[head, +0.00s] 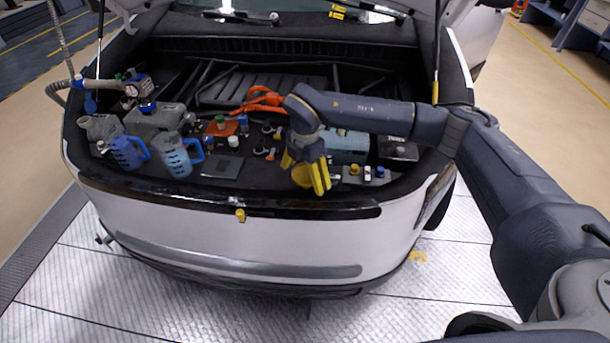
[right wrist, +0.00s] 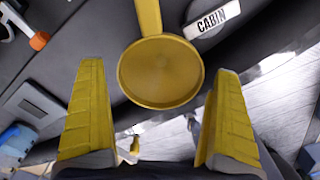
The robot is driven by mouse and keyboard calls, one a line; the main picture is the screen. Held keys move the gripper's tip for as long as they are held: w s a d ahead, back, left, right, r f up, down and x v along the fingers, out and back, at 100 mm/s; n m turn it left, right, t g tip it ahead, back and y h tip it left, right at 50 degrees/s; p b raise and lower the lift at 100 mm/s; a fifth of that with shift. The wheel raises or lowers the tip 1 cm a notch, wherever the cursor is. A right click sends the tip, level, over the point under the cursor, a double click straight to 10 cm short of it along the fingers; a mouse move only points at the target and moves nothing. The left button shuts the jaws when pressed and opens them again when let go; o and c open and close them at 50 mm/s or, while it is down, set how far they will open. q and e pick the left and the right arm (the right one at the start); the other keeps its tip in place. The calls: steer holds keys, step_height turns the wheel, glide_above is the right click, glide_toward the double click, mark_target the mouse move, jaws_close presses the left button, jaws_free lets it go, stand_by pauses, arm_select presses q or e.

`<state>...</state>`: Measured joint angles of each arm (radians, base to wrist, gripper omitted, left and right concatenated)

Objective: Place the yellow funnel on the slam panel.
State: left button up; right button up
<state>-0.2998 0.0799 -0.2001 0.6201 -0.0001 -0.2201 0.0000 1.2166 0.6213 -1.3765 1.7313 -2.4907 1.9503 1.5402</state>
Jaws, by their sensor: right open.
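The yellow funnel shows its round, wide mouth and a stem in the right wrist view (right wrist: 160,72). In the head view the funnel (head: 302,177) is partly hidden by my right gripper (head: 306,172), at the front of the open bay, right of centre. My right gripper is open, with yellow fingers on either side of the funnel and a visible gap to each. Whether the funnel rests on the surface below is unclear. The dark slam panel (head: 225,194) runs along the bay's front edge, above the white bumper. My left gripper is not in view.
Two blue jugs (head: 125,152) (head: 176,156) stand at the bay's left front. An orange tool (head: 262,99) lies near the middle. Small caps and a blue-grey box (head: 346,148) are near the gripper. A CABIN label (right wrist: 212,17) lies beside the funnel. A yellow latch (head: 240,215) hangs at the front edge.

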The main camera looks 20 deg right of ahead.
step_height(320, 180, up, 13)
steer(key=shift+f, duration=0.2)
stand_by(0.4)
stand_by(0.4)
steer(key=shift+a, duration=0.1)
stand_by(0.7)
